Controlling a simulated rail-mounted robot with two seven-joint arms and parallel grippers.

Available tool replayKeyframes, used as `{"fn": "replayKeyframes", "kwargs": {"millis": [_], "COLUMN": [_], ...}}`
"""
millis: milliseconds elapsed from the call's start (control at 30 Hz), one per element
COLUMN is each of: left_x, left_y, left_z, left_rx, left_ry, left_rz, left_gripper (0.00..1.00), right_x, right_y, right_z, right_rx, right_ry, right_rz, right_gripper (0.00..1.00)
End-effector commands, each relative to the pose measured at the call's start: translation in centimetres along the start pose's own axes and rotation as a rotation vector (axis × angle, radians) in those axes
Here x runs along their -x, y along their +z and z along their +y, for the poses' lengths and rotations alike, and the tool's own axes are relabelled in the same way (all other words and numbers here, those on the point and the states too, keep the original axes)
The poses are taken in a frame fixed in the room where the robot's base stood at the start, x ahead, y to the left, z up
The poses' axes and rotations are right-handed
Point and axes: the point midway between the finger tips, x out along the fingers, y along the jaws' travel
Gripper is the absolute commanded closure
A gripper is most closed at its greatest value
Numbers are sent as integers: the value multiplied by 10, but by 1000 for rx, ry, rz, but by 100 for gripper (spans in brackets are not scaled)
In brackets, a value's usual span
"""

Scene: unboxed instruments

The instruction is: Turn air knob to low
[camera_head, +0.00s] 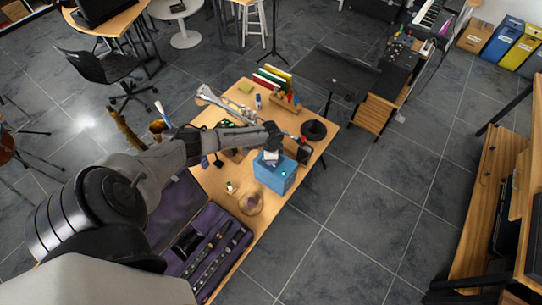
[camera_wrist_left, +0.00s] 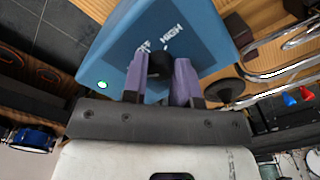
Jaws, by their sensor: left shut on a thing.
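The blue box (camera_head: 272,176) stands near the right edge of the wooden table, and in the left wrist view its sloped face (camera_wrist_left: 205,38) fills the top. The dark air knob (camera_wrist_left: 160,63) sits on that face, below a printed HIGH label and a second label too small to read. My left gripper (camera_wrist_left: 161,78) has its two purple fingers on either side of the knob and is shut on it. In the head view the gripper (camera_head: 270,156) is at the top of the box and hides the knob. My right gripper is not in view.
An open purple-lined case (camera_head: 190,222) with dark instrument parts lies at the table's near end. A round, shallow object (camera_head: 250,201) is beside the box. A black disc (camera_head: 314,130), books (camera_head: 272,76) and metal tubing (camera_wrist_left: 285,65) lie beyond.

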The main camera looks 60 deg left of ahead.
Motion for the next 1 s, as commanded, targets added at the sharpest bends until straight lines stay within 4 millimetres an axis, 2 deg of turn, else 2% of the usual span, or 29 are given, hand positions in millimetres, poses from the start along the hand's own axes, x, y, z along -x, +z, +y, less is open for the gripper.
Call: {"fn": "replayKeyframes", "kwargs": {"millis": [533,567,600,800,1000], "left_x": [1,1,1,1,0], "left_y": [-1,-1,-1,0,0], "left_z": [0,0,0,0,0], "left_rx": [23,23,23,22,21], "left_ry": [1,1,1,0,0], "left_rz": [2,2,1,1,0], "left_gripper": [97,71,68,48,48], "right_x": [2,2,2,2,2], "right_y": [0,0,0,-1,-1], "right_z": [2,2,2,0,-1], "right_rx": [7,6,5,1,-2], "right_ry": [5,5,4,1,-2], "right_rz": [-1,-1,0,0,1], "right_gripper": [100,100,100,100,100]}}
